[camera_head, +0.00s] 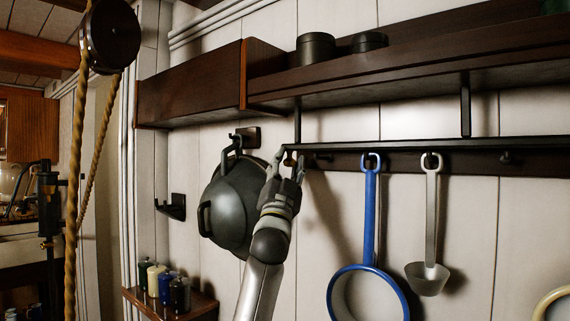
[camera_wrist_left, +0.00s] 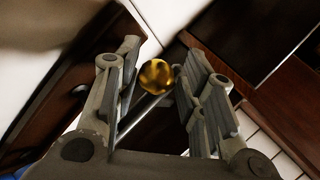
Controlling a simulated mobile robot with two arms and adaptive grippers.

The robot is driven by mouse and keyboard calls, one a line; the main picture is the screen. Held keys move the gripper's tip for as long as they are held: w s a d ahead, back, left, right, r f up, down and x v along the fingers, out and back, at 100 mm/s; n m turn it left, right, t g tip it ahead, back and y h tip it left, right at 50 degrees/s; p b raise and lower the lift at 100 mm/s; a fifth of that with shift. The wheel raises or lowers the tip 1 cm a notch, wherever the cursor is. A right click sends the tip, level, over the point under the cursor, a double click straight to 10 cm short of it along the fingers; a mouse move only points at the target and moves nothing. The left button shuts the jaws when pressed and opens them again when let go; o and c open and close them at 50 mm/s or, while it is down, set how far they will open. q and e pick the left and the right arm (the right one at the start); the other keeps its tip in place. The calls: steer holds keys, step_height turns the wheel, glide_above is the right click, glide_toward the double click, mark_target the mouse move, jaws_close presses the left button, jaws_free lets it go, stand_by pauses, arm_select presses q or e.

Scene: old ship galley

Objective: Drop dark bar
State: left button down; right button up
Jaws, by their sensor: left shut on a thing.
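The dark bar (camera_head: 430,143) runs level along the wall under the shelf, just above the hanging utensils. My left gripper (camera_head: 292,162) is at the bar's left end. In the left wrist view a brass knob (camera_wrist_left: 156,77) sits between the two fingers of this gripper (camera_wrist_left: 160,92), and the jaws are shut on it. A brass spot also shows at the fingers in the head view. How the knob joins the bar is hidden by the fingers. My right gripper is not in view.
A dark pot (camera_head: 228,215) hangs left of my arm. A blue-handled pan (camera_head: 369,215) and a ladle (camera_head: 431,215) hang below the bar. The shelf (camera_head: 420,78) is above, with two dark tins. Small jars stand on a low ledge (camera_head: 205,306). A rope hangs at left.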

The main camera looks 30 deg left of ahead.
arm_select(q)
steer(key=shift+s+a+r, duration=0.15)
steer(key=shift+s+r, duration=0.05)
steer(key=shift+r, duration=0.5)
steer(key=c, duration=1.1)
jaws_free()
steer(key=shift+w+f, duration=0.1)
steer(key=shift+w, duration=0.15)
steer(key=shift+c, duration=0.2)
steer(key=shift+w+f, duration=0.35)
steer(key=shift+w, duration=0.15)
steer(key=shift+s, duration=0.2)
steer(key=shift+d+f, duration=0.15)
steer(key=shift+d, duration=0.05)
steer(key=shift+s+d+f, duration=0.2)
steer(key=shift+d+f, duration=0.05)
steer(key=shift+f, duration=0.3)
steer(key=v, duration=1)
steer(key=shift+s, duration=0.55)
